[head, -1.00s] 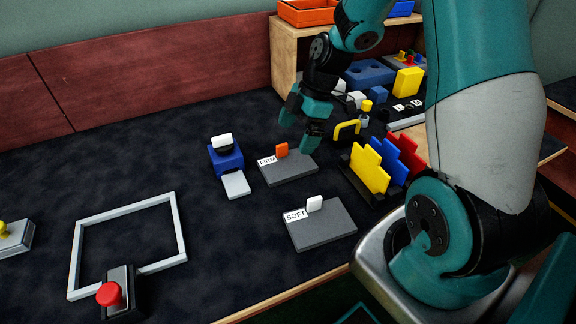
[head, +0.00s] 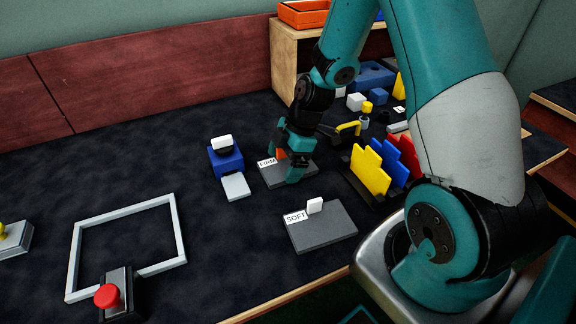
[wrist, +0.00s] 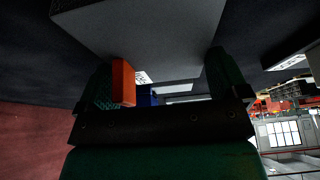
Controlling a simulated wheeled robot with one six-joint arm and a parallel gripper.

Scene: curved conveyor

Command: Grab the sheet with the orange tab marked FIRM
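The grey FIRM sheet (head: 272,175) lies flat on the dark table, with a white FIRM label and an upright orange tab (head: 281,154) partly hidden by my gripper. My gripper (head: 287,164) is low over this sheet, pointing down. In the wrist view my gripper (wrist: 162,85) is open, its fingers well apart. The orange tab (wrist: 123,83) shows between them, close to the left finger; I cannot tell whether they touch. The sheet's grey face (wrist: 150,35) also shows there. The grey SOFT sheet (head: 325,228) with a white tab lies nearer the front edge.
Red, blue and yellow upright plates (head: 370,172) stand in a rack to the right. A blue block device (head: 226,160) is left of the FIRM sheet. A grey frame (head: 178,225) and a red button (head: 108,296) lie further left. The table between is clear.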

